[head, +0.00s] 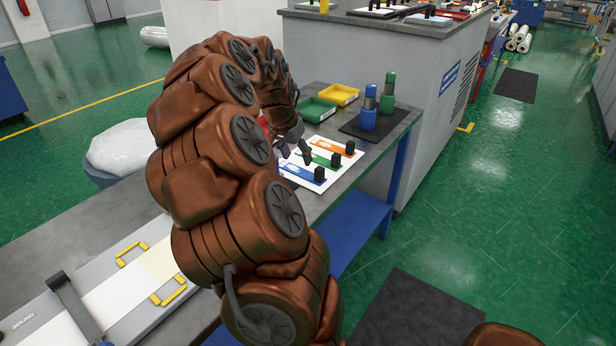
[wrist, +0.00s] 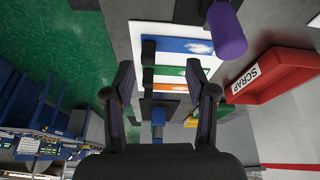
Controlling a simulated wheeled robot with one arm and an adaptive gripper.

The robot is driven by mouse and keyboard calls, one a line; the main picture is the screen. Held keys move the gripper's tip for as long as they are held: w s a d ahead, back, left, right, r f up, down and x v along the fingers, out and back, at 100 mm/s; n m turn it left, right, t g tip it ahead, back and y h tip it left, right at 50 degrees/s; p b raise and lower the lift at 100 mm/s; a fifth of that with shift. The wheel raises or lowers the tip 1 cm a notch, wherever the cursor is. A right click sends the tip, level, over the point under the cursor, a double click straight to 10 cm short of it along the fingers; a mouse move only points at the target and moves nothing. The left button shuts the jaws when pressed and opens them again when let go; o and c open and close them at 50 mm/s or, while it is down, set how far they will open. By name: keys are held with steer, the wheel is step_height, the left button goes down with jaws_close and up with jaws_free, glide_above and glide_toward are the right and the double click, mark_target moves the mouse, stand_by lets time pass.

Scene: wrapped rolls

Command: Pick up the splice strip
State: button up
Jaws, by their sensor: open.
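Three strips lie side by side on a white board (head: 312,186) on the grey bench: orange (head: 330,146), green (head: 319,158) and blue (head: 298,171). Each has a black block near its right end in the head view. I cannot tell which one is the splice strip. In the wrist view the blue strip (wrist: 185,46) is at the top, with the green strip (wrist: 168,71) and orange strip (wrist: 172,90) below it. My gripper (wrist: 160,78) is open and empty, its fingers framing the strips from above. In the head view my arm partly hides the board's left side.
Green (head: 317,110) and yellow (head: 339,95) trays sit behind the board. Blue (head: 369,112) and green (head: 387,92) cylinders stand on a dark mat. The wrist view shows a purple cylinder (wrist: 226,30) and a red SCRAP bin (wrist: 272,76) to the right.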

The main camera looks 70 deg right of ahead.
steer(key=m, duration=0.1)
glide_toward(319, 169)
step_height(319, 169, down, 2)
steer(key=shift+d+p+x, duration=0.2)
steer(key=shift+p+x, duration=0.25)
steer(key=shift+x, duration=1.75)
steer(key=shift+d+p+x, duration=0.2)
steer(key=shift+p+x, duration=0.2)
steer(key=shift+x, duration=1.8)
steer(key=shift+s+r, duration=0.1)
steer(key=shift+r, duration=0.05)
steer(key=shift+c, duration=0.3)
jaws_close()
